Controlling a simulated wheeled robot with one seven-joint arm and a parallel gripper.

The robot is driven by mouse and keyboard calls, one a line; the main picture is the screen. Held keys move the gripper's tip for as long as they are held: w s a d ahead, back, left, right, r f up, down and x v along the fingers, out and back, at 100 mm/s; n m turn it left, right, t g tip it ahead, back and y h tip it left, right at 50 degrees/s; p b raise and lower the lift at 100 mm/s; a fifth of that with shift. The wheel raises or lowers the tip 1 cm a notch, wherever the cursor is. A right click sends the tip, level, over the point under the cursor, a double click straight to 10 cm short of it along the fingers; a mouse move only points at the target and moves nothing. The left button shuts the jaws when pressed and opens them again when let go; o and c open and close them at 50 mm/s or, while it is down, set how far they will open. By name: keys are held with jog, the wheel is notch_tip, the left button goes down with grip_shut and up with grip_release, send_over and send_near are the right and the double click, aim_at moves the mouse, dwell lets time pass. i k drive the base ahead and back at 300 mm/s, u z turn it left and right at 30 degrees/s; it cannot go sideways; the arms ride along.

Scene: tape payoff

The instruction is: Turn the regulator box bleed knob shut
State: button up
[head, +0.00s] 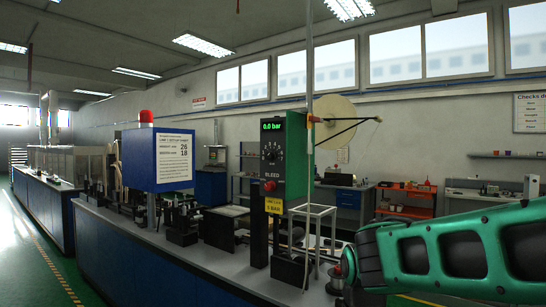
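The regulator box (296,160) is a green upright box with a dark front, standing on a black post above the bench. Its green display reads 0.0 bar. A dark round dial with pale marks sits below the display. The word BLEED is printed lower down, with a small red knob (269,186) just beneath it. I cannot tell from here how far the knob is turned. My green and black arm reaches in from the lower right. My gripper (344,274), at the arm's left end, is small and dark, right of and below the box, apart from it. Its fingers are unclear.
The grey-topped blue bench (165,255) runs along the front. A blue sign box (157,160) with a red lamp stands left of the regulator. A white frame (315,232) and a tape reel (335,121) are close on its right. An orange shelf (405,203) stands behind.

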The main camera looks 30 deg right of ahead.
aim_at(271, 186)
jog(key=k, duration=1.2)
jog(key=u, duration=0.3)
jog(key=i, duration=0.8)
jog(key=u, duration=0.2)
